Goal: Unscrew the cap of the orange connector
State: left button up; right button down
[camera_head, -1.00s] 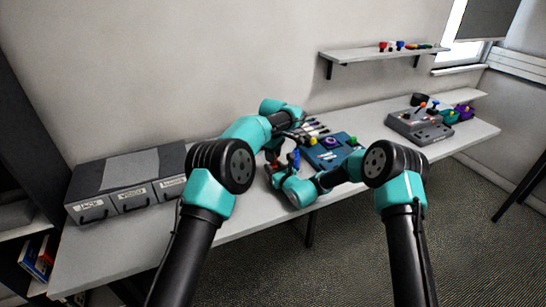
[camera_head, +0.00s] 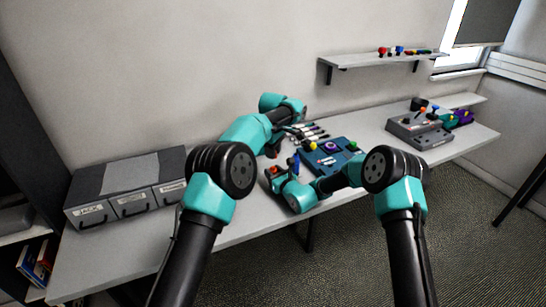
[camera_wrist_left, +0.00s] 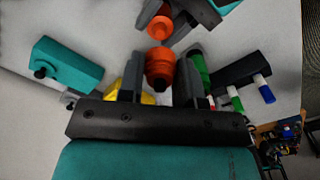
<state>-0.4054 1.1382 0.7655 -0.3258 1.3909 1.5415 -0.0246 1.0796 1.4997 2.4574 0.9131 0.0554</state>
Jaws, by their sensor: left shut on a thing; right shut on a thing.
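In the left wrist view, an orange connector part (camera_wrist_left: 160,66) sits between the fingers of my left gripper (camera_wrist_left: 160,78), which is shut on it. Another orange piece (camera_wrist_left: 159,26) lies straight ahead of it, between the jaws of my right gripper (camera_wrist_left: 168,16), which is shut on it. The two orange pieces are in line; I cannot tell whether their threads still touch. In the head view, both grippers meet above the table front, where only a small orange-red bit (camera_head: 275,171) shows; my own arms hide most of it.
A teal-blue device with coloured knobs (camera_head: 338,163) and several cables or pens (camera_head: 308,131) lie just right of the grippers. A grey drawer unit (camera_head: 128,185) stands at the left of the table (camera_head: 250,215). A grey control box (camera_head: 418,132) stands at the right.

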jog(key=c, duration=0.6)
grip_release()
jog(key=shift+c, duration=0.2)
jog(key=v, duration=1.2)
